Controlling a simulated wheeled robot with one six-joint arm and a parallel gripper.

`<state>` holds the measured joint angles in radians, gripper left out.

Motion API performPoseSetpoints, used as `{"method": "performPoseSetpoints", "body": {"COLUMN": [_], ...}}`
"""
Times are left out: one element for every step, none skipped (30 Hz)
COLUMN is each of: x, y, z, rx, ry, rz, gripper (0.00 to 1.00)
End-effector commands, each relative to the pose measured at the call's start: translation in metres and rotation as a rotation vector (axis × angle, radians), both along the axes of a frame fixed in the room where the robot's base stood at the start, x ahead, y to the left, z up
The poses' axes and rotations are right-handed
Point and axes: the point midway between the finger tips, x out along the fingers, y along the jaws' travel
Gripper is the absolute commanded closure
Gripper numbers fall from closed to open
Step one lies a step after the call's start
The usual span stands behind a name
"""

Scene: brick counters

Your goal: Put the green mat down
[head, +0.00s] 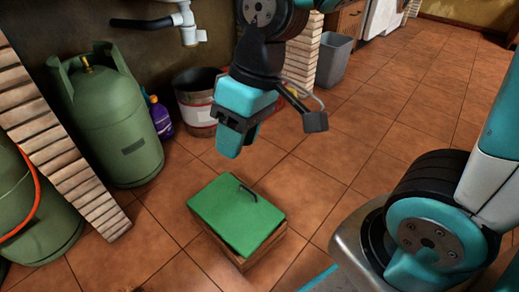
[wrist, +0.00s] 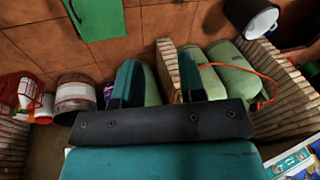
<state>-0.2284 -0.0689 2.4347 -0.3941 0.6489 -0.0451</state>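The green mat (head: 230,212) lies flat on top of a low wooden crate on the floor, covering most of its top. A dark curved handle shows near its far right edge. The mat also shows at the top left of the wrist view (wrist: 98,20). My gripper (head: 238,142) hangs above and behind the mat, apart from it. In the wrist view its two fingers (wrist: 158,85) stand apart with nothing held between them.
The wooden crate (head: 243,263) stands on open tiled floor (head: 335,150). Green gas cylinders (head: 115,125), a purple bottle (head: 160,117) and a bucket (head: 197,115) stand by the brick pillar and under the counter. A grey bin (head: 333,62) is farther back.

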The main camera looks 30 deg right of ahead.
Motion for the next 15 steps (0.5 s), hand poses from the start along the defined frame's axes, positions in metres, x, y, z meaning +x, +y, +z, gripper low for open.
{"method": "performPoseSetpoints", "body": {"x": [-0.021,-0.031,-0.043,-0.050,-0.056,-0.063,-0.066,-0.069,-0.071,-0.072,-0.072,-0.072,-0.072,-0.072,-0.072], "y": [0.002,0.002,0.002,0.002,0.002,0.004,0.004,0.004,0.004,0.004,0.004,0.004,0.004,0.004,0.004], "z": [0.011,0.014,0.018,0.020,0.022,0.024,0.025,0.025,0.026,0.026,0.026,0.026,0.026,0.026,0.026], "rx": [0.015,0.020,0.027,0.030,0.034,0.038,0.040,0.040,0.041,0.041,0.041,0.041,0.041,0.041,0.042], "ry": [-0.012,-0.012,-0.013,-0.014,-0.015,-0.016,-0.015,-0.015,-0.015,-0.014,-0.014,-0.014,-0.013,-0.013,-0.014], "rz": [0.024,0.034,0.048,0.057,0.064,0.072,0.077,0.080,0.082,0.083,0.083,0.083,0.082,0.082,0.082], "gripper": [0.63,0.63,0.63,0.63,0.63,0.63,0.63,0.63,0.63,0.63,0.63,0.63,0.63,0.63,0.63]}}
